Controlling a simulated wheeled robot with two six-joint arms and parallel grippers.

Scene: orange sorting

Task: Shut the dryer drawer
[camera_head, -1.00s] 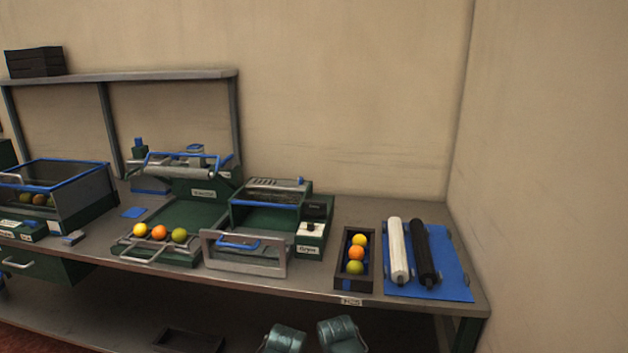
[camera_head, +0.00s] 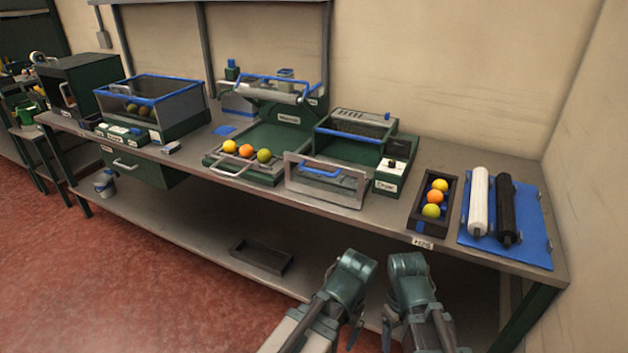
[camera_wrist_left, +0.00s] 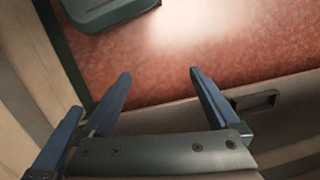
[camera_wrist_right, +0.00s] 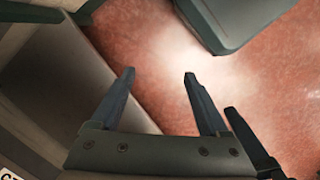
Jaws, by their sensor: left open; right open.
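The green dryer (camera_head: 391,176), labelled on its front, stands on the bench right of centre in the head view. Its drawer is pulled out toward the front. The drawer has a clear front panel in a grey frame (camera_head: 327,204) with a blue handle (camera_head: 322,169). My left gripper (camera_wrist_left: 160,75) is open and empty in its wrist view. My right gripper (camera_wrist_right: 160,74) is open and empty in its wrist view. Both arms hang low in front of the bench in the head view, below and apart from the drawer.
A green tray (camera_head: 290,136) with three fruits at its front sits left of the dryer. A dark box (camera_head: 415,214) with three fruits and a blue mat (camera_head: 524,240) with a white and a black roller lie to the right. A black tray (camera_head: 262,257) rests on the lower shelf.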

